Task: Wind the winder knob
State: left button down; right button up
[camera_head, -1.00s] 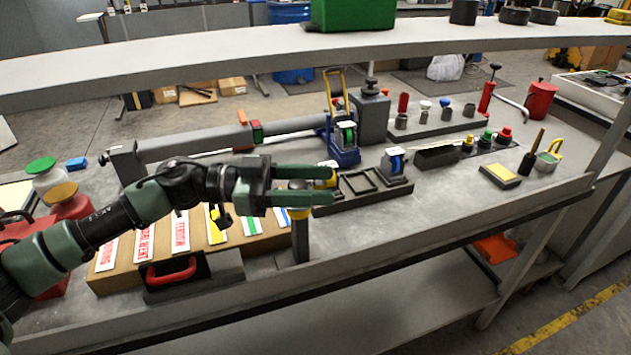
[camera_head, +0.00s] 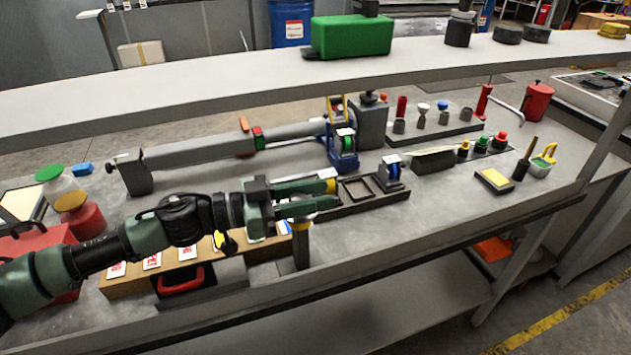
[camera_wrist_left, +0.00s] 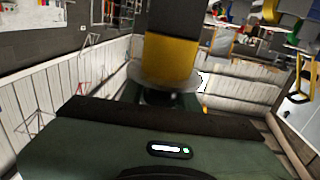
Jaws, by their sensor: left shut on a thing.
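The winder knob shows in the left wrist view as a greyish round piece (camera_wrist_left: 150,80) beside a yellow collar (camera_wrist_left: 168,58) on a dark post. In the head view the same dark post (camera_head: 301,248) stands upright near the table's front edge, with its yellow collar just under my fingers. My left gripper (camera_head: 322,195) is level across the top of the post, its two green fingers on either side of the knob and shut on it. The fingers hide most of the knob in the head view. My right gripper is not in view.
A black box with a red handle (camera_head: 181,281) stands left of the post. A label board (camera_head: 126,284) lies behind it. A dark tray (camera_head: 372,203) sits just right of the fingertips. A long grey shelf (camera_head: 200,70) spans above the table. Table space front right is clear.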

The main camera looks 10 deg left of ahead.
aim_at(298, 196)
pick_arm(q)
jog(key=n+t+y+p, duration=0.2)
jog(key=n+t, duration=0.1)
jog(key=shift+w+a+r+t+y, duration=0.1)
jog(key=shift+w+a+t+y, duration=0.1)
jog(key=shift+t+y, duration=0.1)
jog(key=shift+w+a+n+t+y+p, duration=0.15)
jog(key=shift+n+t+y+p, duration=0.15)
jog(key=shift+n+t+y, duration=0.7)
jog(key=y, duration=0.1)
jog(key=n+t+y, duration=0.2)
jog(key=y, duration=0.1)
jog(key=shift+w+a, duration=0.25)
jog(key=n+y, duration=0.2)
jog(key=shift+a+t+y, duration=0.3)
jog(key=shift+t, duration=0.1)
jog(key=n+y, duration=0.1)
jog(key=n+y+b, duration=0.1)
jog(key=shift+w+a+f+t+y, duration=0.1)
jog(key=shift+a+f+t+y, duration=0.1)
jog(key=shift+t+y, duration=0.1)
jog(key=shift+a+n+y+b, duration=0.2)
jog(key=shift+n+y+b, duration=0.4)
jog(key=shift+y, duration=0.5)
jog(key=shift+a+n+y+b, duration=0.2)
jog(key=shift+n+y+b, duration=0.2)
jog(key=shift+n+y, duration=0.55)
jog(key=shift+y, duration=0.45)
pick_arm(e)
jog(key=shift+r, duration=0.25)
